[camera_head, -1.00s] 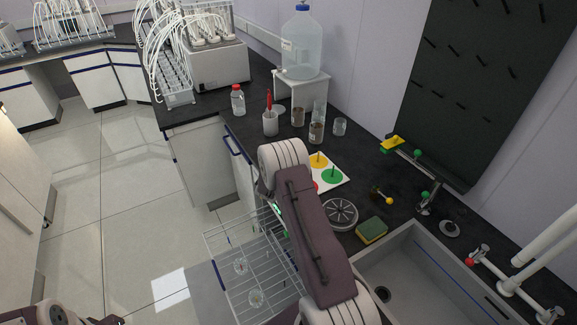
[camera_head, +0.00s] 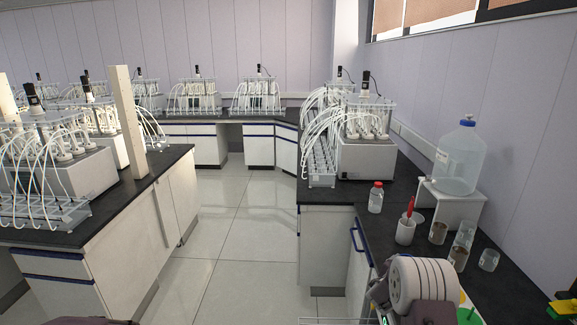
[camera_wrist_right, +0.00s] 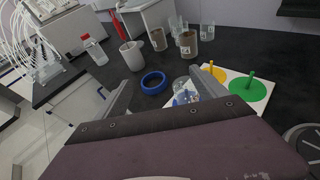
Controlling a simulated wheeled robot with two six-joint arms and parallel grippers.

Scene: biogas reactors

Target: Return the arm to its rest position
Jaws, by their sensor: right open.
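My right arm (camera_head: 425,285) shows at the lower right of the head view, beside the front edge of the right counter. Its gripper (camera_wrist_right: 164,92) shows in the right wrist view with two grey fingers spread apart and nothing held between them. Beyond the fingers, a blue ring (camera_wrist_right: 153,83) lies on the dark counter. A clear item with blue parts (camera_wrist_right: 182,95) is partly hidden near the right finger. My left gripper is not in view.
The right counter carries a white beaker with a red tool (camera_head: 406,231), a red-capped bottle (camera_head: 376,197), several glass beakers and a large water jug (camera_head: 458,158) on a white stand (camera_head: 452,205). A board with yellow and green pegs (camera_wrist_right: 238,88) lies right. The aisle floor (camera_head: 235,215) is clear.

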